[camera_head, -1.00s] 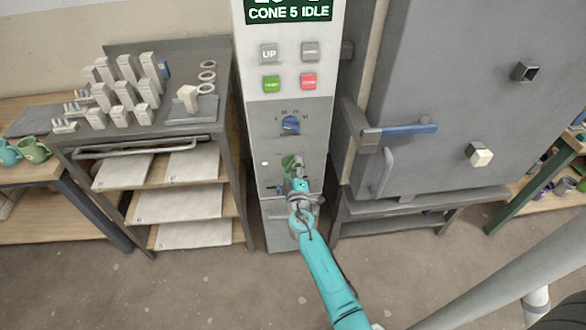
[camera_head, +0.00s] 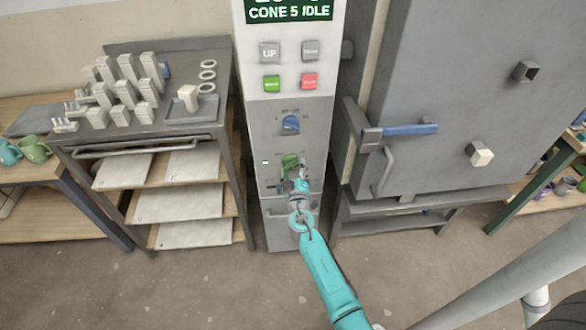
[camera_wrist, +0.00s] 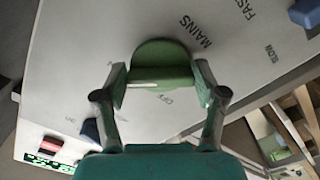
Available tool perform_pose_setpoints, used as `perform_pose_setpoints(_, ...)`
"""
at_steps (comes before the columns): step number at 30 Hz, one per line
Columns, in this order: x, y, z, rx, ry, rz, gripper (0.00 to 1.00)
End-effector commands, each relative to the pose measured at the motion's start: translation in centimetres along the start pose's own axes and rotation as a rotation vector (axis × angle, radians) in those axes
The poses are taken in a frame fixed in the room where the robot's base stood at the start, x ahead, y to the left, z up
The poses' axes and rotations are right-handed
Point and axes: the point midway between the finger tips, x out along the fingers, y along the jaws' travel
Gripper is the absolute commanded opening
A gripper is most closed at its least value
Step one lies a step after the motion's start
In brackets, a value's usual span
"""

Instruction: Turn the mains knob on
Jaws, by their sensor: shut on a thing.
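The green mains knob (camera_head: 290,161) is on the lower grey panel of the tall control cabinet, below a blue knob. In the wrist view the knob (camera_wrist: 160,66) is a rounded green disc with a pale line across it, beside the printed word MAINS. The word OFF shows near the pale line. My gripper (camera_wrist: 160,84) has its two fingers on either side of the knob, shut on it. In the head view my gripper (camera_head: 297,180) covers the panel just below the knob.
The blue knob (camera_head: 291,124) sits above, with green (camera_head: 272,83) and red (camera_head: 310,81) buttons higher up. A kiln door with a blue-handled latch (camera_head: 410,130) stands at right. A shelf rack with small pale pieces (camera_head: 125,85) stands at left. Floor in front is bare.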

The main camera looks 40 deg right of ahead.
Motion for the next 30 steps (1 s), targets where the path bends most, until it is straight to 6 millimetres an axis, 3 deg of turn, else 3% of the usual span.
perform_pose_setpoints(2,-0.1,-0.1,0.2,0.002,-0.003,-0.001,0.36)
perform_pose_setpoints(3,-0.1,-0.1,0.2,0.002,-0.003,-0.001,0.81)
perform_pose_setpoints(5,-0.1,-0.1,0.2,0.001,-0.003,-0.001,0.96)
perform_pose_setpoints(19,-0.8,-0.1,0.0,0.0,0.0,-0.001,0.96)
perform_pose_setpoints(30,-7.2,-0.1,0.1,-0.001,-0.001,-0.004,0.96)
